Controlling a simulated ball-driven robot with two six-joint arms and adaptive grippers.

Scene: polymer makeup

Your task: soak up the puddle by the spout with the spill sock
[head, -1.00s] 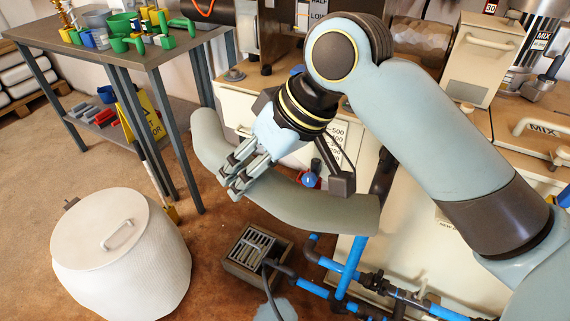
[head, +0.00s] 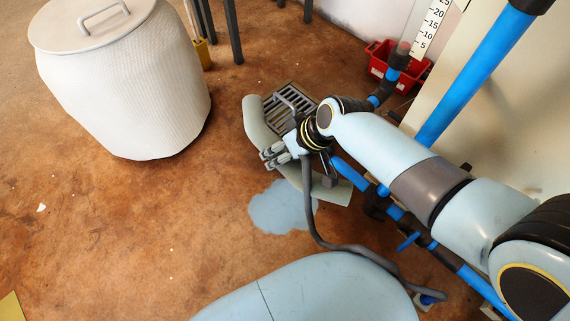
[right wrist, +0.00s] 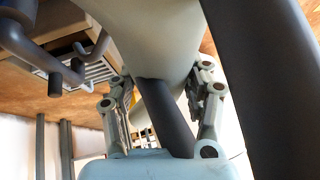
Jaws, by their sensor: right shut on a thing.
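The spill sock (head: 254,120) is a pale grey-green curved tube, at the drain's near side in the head view. My right gripper (head: 272,156) is shut on it near its middle. The sock also shows in the right wrist view (right wrist: 150,35), with the right gripper's fingers (right wrist: 163,95) on either side. The puddle (head: 280,210) is a pale blue patch on the brown floor, just below the sock in the head view. The sock's lower right part overlaps the puddle's upper edge in the picture; I cannot tell whether it touches the floor. My left gripper is out of view.
A slatted floor drain (head: 272,124) lies behind the sock. Blue pipes (head: 462,75) run along the right. A dark hose (head: 312,215) curves past the puddle. A large white lidded bin (head: 130,85) stands left, and a red crate (head: 382,62) sits behind. The left floor is open.

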